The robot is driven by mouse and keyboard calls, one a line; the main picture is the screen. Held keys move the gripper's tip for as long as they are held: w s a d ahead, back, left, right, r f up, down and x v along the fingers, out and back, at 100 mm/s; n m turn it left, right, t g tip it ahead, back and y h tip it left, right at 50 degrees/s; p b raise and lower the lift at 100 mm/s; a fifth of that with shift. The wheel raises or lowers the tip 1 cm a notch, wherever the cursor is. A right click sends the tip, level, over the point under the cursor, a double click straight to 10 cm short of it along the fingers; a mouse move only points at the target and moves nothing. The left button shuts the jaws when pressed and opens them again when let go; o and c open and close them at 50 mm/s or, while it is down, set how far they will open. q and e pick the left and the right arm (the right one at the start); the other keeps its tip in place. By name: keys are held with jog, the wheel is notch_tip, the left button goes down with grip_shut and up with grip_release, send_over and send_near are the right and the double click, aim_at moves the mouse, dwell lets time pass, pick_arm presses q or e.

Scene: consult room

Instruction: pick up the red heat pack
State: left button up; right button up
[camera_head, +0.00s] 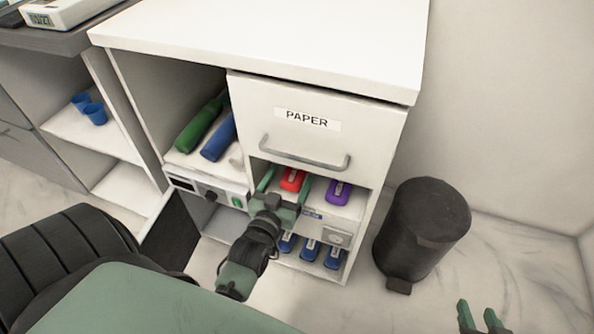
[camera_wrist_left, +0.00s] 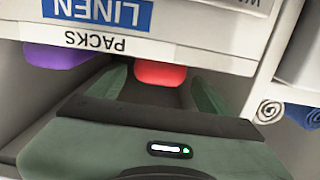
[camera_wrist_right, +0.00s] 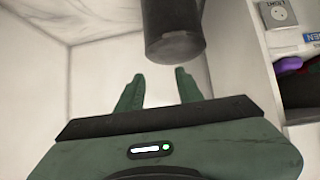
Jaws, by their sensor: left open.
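The red heat pack (camera_head: 292,180) lies on the shelf under the PAPER drawer, left of a purple pack (camera_head: 339,192). My left gripper (camera_head: 284,188) is open at the front of that shelf, its fingers on either side of the red pack. In the left wrist view the red pack (camera_wrist_left: 160,74) shows between the two fingertips (camera_wrist_left: 158,80), and the purple pack (camera_wrist_left: 62,56) is to the left. Whether the fingers touch the red pack cannot be told. My right gripper (camera_head: 482,312) is open and empty, low at the right, above the floor.
A PAPER drawer (camera_head: 300,118) is just above the shelf. Green (camera_head: 200,124) and blue (camera_head: 220,138) rolls lie in the left compartment. Blue items (camera_head: 310,250) stand on a lower shelf. A dark bin (camera_head: 428,222) is right of the cabinet. An open dark door (camera_head: 172,232) is at left.

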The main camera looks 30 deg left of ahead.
aim_at(297, 171)
pick_arm(q)
jog(key=b+x, duration=0.1)
jog(key=x, duration=0.4)
jog(key=shift+d+f+b, duration=0.15)
jog(key=shift+b, duration=0.25)
grip_shut()
pick_arm(e)
jog(key=w+a+r+t+y, duration=0.1)
jog(key=w+a+r+t, duration=0.1)
jog(key=w+r+t, duration=0.2)
notch_tip(297, 171, up, 3)
jog(key=shift+w+a+r+t+y, duration=0.2)
jog(key=shift+w+t+y, duration=0.15)
jog(key=shift+t, duration=0.15)
jog(key=shift+d, duration=0.1)
